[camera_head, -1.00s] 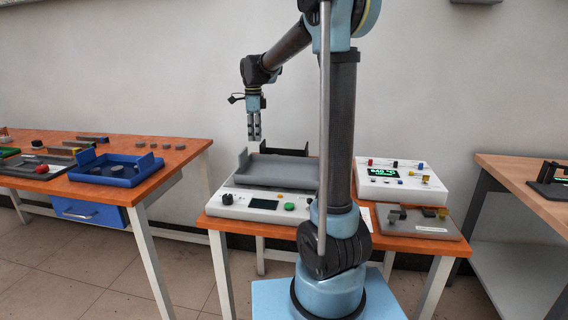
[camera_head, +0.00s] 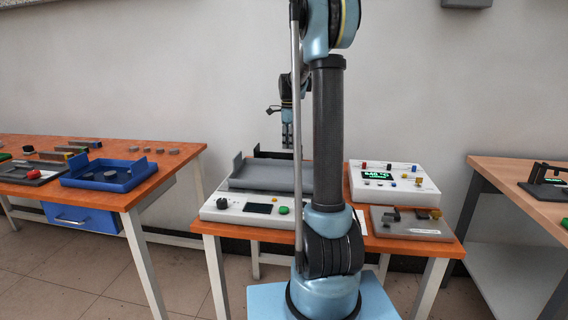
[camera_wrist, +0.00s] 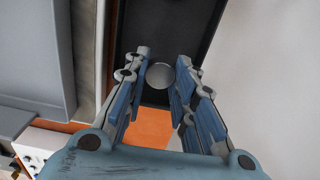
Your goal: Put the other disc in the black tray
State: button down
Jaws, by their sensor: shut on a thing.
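My gripper (camera_head: 288,140) hangs over the back of the middle table, partly hidden behind my arm. In the wrist view my gripper (camera_wrist: 161,72) is shut on a small grey round disc (camera_wrist: 160,76) at its fingertips. The black tray (camera_head: 268,153) stands behind the grey tray, mostly hidden in the head view. In the wrist view the black tray (camera_wrist: 205,22) lies below and beyond the fingers, and the disc overlaps its near end. The height of the disc above it is hard to tell.
A grey tray (camera_head: 252,177) on a control unit (camera_head: 222,207) stands in front of the black tray; its side is at left in the wrist view. A white meter box (camera_head: 412,184) is to the right. The left table holds a blue tray (camera_head: 137,180) with discs. A wall is behind.

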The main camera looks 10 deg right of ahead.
jog(key=shift+f, duration=3.85)
jog(key=c, duration=1.3)
grip_release()
notch_tip(320, 180, up, 12)
jog(key=shift+r, duration=0.1)
jog(key=shift+s, duration=0.1)
